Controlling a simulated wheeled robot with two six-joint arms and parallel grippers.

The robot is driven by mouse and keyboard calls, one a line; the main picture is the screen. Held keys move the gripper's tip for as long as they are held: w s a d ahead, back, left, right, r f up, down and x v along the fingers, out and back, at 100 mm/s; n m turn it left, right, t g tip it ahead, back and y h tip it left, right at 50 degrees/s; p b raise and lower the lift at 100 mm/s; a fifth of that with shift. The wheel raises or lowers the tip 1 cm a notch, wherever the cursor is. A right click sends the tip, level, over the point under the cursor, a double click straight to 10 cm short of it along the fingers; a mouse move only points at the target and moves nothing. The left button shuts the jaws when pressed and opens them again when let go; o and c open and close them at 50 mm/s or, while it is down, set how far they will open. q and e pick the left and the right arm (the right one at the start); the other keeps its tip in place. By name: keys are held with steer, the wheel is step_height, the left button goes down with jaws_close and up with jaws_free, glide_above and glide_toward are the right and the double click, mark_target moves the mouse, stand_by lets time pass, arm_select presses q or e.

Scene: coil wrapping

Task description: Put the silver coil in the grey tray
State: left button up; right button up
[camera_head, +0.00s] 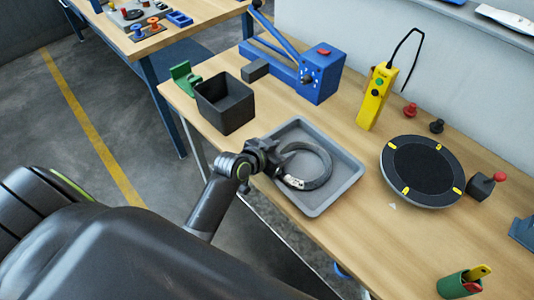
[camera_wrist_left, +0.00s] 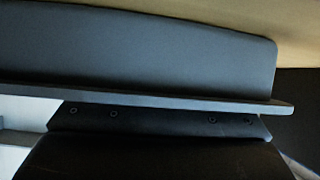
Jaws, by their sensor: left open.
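The silver coil (camera_head: 326,169) is a ring lying inside the grey tray (camera_head: 345,190) in the head view, with its left part hidden behind my gripper. The tray is shallow with rounded corners and sits at the near edge of the wooden table. My left gripper (camera_head: 277,160) is open at the left side of the coil, over the tray's left rim. I cannot tell whether it touches the coil. The left wrist view shows a grey wall-like surface (camera_wrist_left: 140,55) very close, above a dark part, and no coil. My right gripper is in neither view.
A black open box (camera_head: 226,118) stands behind and left of the tray, with a blue press-like device (camera_head: 322,75) behind it. A round black turntable (camera_head: 422,168) is to the right.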

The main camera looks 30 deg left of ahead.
arm_select(q)
steer(key=v, duration=1.1)
steer(key=shift+r+b, duration=0.1)
steer(key=shift+b, duration=0.3)
